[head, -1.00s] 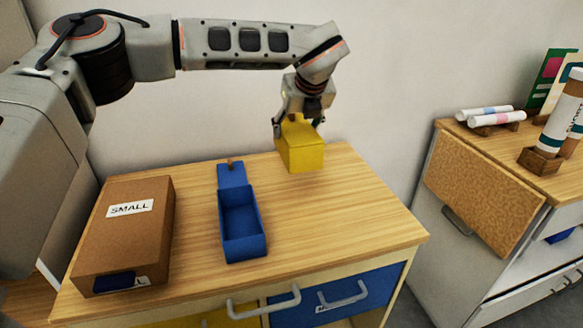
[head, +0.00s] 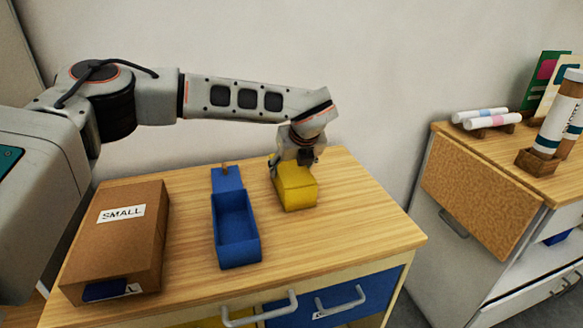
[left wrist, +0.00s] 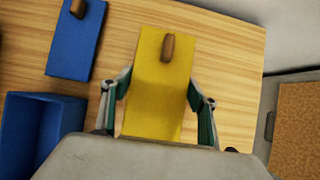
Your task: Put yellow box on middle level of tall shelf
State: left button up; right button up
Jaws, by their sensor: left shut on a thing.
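The yellow box (head: 297,195) is at the back right of the wooden table, to the right of the blue box. Its lid has a small brown knob, seen in the left wrist view on the box (left wrist: 155,92). My left gripper (head: 298,160) comes down from above and is shut on the yellow box. In the left wrist view my gripper's fingers (left wrist: 158,97) lie on both sides of it. The box is at or just above the tabletop; I cannot tell whether it touches. I see no tall shelf in these views. My right gripper is not in view.
An open blue box (head: 236,228) and a brown box marked SMALL (head: 120,232) stand on the wooden tabletop (head: 345,225). A second cabinet (head: 480,190) with a cork panel, markers and tubes stands to the right across a gap. The tabletop's right front is clear.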

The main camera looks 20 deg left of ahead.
pick_arm(q)
jog(key=o, duration=1.1)
jog(key=shift+f, duration=0.1)
jog(key=o, duration=0.4)
